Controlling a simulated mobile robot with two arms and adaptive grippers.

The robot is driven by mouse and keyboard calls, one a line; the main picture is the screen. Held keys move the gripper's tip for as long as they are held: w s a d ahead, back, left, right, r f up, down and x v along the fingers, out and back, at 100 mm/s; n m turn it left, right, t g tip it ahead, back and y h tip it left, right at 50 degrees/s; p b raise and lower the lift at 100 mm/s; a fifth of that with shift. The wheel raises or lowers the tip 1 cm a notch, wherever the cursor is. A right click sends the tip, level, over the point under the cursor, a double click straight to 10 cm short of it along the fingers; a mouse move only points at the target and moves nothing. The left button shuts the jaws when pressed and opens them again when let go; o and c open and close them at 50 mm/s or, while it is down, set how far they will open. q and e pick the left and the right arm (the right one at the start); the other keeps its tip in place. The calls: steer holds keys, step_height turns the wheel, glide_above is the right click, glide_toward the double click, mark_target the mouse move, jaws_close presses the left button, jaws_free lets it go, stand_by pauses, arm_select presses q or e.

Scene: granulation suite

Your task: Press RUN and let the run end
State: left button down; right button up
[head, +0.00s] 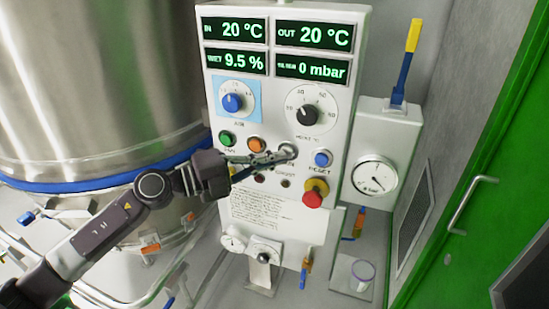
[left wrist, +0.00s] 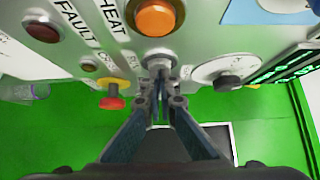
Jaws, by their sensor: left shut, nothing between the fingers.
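The white control panel (head: 280,100) fills the middle of the head view. Its grey-white RUN button (head: 289,150) sits between the orange HEAT button (head: 257,145) and the blue RESET button (head: 322,158). My left gripper (head: 284,156) is shut and empty, its fingertips at the RUN button and partly over its label. In the left wrist view the shut fingertips (left wrist: 160,72) overlap the grey RUN button (left wrist: 158,56); I cannot tell whether they touch or press it. The displays read IN 20 °C, OUT 20 °C, 9.5 % and 0 mbar. The small lamps below look dark.
A green button (head: 228,138) is left of HEAT. A red stop knob (head: 313,196) sticks out below RESET. A blue knob (head: 232,102) and a black knob (head: 308,115) are above. A steel vessel (head: 100,90) stands left, a gauge (head: 375,177) right.

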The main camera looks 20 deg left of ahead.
arm_select(q)
steer(key=shift+w+r+p, duration=0.15)
steer(key=shift+w+p, duration=0.2)
steer(key=shift+w, duration=0.2)
steer(key=shift+w+a+r, duration=0.1)
steer(key=shift+a+r, duration=0.05)
steer(key=shift+a, duration=0.2)
steer(key=v, duration=0.7)
steer(key=shift+s+f, duration=0.3)
steer(key=shift+s, duration=0.2)
